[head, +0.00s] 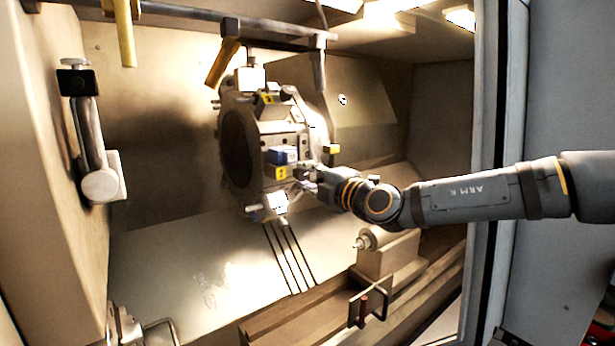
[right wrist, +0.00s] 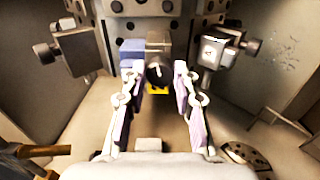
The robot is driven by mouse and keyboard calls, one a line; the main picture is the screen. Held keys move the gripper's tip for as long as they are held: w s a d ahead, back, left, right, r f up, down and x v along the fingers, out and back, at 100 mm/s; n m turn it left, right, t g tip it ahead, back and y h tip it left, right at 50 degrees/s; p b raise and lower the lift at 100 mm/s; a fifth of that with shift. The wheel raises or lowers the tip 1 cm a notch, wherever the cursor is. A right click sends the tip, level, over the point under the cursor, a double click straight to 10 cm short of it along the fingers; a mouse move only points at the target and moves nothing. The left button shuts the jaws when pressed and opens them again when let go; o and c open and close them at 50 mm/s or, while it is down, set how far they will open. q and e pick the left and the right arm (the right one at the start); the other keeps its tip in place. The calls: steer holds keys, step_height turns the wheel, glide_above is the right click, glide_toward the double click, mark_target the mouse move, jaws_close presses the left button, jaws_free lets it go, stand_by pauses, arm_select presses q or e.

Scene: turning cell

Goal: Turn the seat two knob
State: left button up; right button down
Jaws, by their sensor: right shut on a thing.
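The round turret (head: 262,130) stands in the middle of the machine, its seats facing several ways. Seat two carries a yellow tag marked 2 (head: 281,173), with a blue block (head: 283,155) just above it. My right gripper (head: 303,175) reaches in from the right to seat two's right side. The blue block (right wrist: 132,52) is left of the knob there. The fingers largely hide the knob in the head view. My left gripper is not in view.
Other turret blocks (right wrist: 80,50) (right wrist: 218,47) flank the gripper closely. A rail with hanging yellow bars (head: 225,62) runs above the turret. A tailstock (head: 388,255) stands below my right arm. The door frame (head: 487,150) is at the right. The sloped floor (head: 195,265) is clear.

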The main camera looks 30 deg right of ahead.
steer(key=shift+m, duration=1)
steer(key=c, duration=1)
jaws_free()
